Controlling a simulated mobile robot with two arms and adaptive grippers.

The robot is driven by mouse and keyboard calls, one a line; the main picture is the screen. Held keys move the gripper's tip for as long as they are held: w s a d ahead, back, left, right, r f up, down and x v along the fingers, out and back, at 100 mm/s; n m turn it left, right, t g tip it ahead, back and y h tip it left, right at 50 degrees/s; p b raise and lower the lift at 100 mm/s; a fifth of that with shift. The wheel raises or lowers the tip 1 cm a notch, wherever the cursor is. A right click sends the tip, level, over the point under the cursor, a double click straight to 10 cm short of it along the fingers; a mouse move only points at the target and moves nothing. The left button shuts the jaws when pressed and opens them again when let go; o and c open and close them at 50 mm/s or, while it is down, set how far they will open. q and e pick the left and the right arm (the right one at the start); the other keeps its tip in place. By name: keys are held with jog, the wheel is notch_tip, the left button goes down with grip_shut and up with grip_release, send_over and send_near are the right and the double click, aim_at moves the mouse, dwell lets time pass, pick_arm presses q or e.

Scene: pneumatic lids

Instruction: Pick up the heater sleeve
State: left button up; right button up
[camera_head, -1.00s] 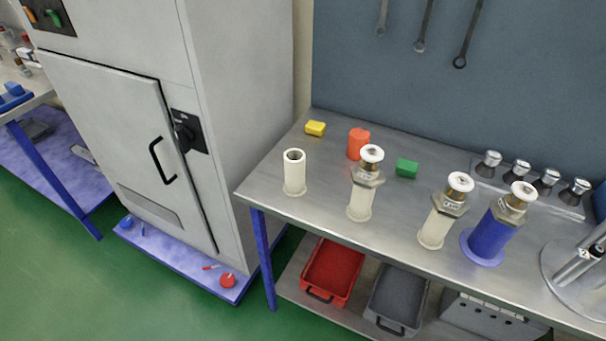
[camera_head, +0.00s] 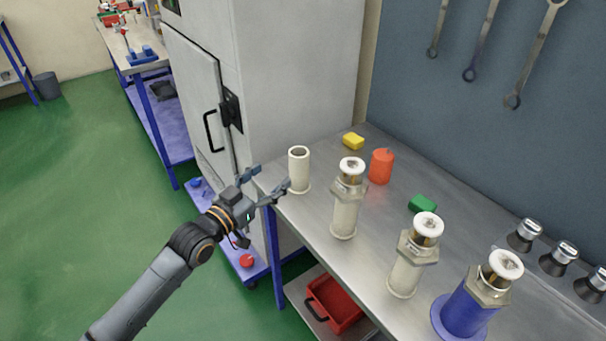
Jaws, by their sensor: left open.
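The heater sleeve looks to be the cream, open-topped hollow tube (camera_head: 299,172), which stands upright near the left end of the steel bench in the head view. My left gripper (camera_head: 273,180) is open and empty just left of the tube, its fingers pointing toward it. One fingertip appears close to the tube's lower left side; I cannot tell if it touches. My right gripper is not in view.
Two cream cylinders with hex collars and white caps (camera_head: 345,212) (camera_head: 407,272) and a blue flanged cylinder (camera_head: 466,311) stand to the right. A yellow block (camera_head: 353,141), orange cylinder (camera_head: 381,167) and green block (camera_head: 422,204) lie behind. The grey cabinet (camera_head: 290,75) rises behind left.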

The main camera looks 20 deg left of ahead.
aim_at(293, 158)
pick_arm(q)
jog(key=x, duration=0.5)
jog(key=shift+w, duration=0.15)
jog(key=shift+w+d, duration=0.35)
jog(key=shift+w, duration=0.15)
jog(key=shift+w+d+r+p, duration=0.1)
jog(key=shift+w+p, duration=0.25)
jog(key=shift+p, duration=0.1)
jog(key=x, duration=0.4)
jog(key=shift+w+d+p, duration=0.2)
jog(key=shift+p, duration=0.2)
jog(key=c, duration=1.5)
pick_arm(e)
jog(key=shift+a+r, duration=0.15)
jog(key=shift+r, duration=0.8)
